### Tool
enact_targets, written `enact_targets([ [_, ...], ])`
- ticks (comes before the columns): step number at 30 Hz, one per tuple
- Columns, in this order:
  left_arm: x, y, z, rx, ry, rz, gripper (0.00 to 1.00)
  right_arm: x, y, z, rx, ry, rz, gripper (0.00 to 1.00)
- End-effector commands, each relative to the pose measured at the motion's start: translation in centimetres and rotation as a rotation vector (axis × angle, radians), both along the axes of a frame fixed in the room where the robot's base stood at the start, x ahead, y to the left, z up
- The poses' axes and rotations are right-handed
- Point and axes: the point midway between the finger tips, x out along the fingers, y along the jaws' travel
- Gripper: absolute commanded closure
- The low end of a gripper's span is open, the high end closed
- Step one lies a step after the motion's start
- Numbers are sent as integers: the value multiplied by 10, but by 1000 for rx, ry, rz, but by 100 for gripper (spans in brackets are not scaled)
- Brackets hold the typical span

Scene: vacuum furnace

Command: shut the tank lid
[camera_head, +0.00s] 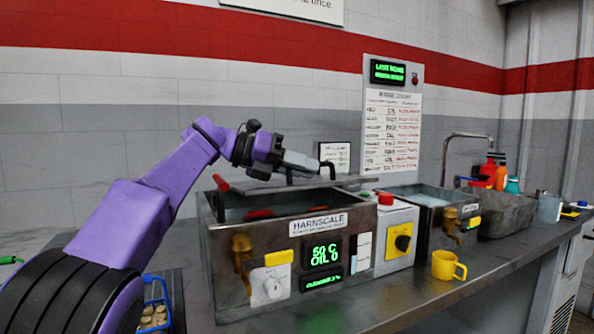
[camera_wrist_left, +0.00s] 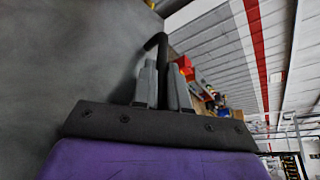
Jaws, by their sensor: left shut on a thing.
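The tank (camera_head: 215,250) is a steel box labelled HARNSCALE, with its top opening showing dark inside. Its grey lid (camera_head: 350,181) shows nearly edge-on, raised above the opening. A black bar handle (camera_head: 328,166) stands on the lid. My left gripper (camera_head: 312,164) reaches in from the left above the tank and is shut on the handle. In the left wrist view the bent black handle (camera_wrist_left: 157,42) rises from between the two grey fingers (camera_wrist_left: 164,88). A large grey surface, probably the lid (camera_wrist_left: 65,65), fills the left. My right gripper is not in view.
A red handle piece (camera_head: 220,183) stands at the tank's left rim. A control box with a yellow switch plate (camera_head: 400,241) adjoins the tank. A second basin (camera_head: 425,205), a tap (camera_head: 445,155) and a yellow mug (camera_head: 447,265) are to the right. A blue basket (camera_head: 155,305) is at lower left.

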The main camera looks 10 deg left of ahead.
Motion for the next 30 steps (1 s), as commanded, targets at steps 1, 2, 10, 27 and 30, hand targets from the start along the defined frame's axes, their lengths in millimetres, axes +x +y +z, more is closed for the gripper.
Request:
enact_targets([
  [1, -1, -3, -16, 17, -23, -2, 100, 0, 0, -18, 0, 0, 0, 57],
  [2, -1, -2, -19, 25, -35, 1, 100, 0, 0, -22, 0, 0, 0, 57],
  [10, -2, 3, -36, 80, -106, 14, 100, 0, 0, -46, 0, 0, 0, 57],
  [27, -1, 5, -38, 94, -122, 18, 81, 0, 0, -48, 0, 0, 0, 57],
  [30, -2, 5, -38, 94, -121, 18, 77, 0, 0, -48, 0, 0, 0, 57],
])
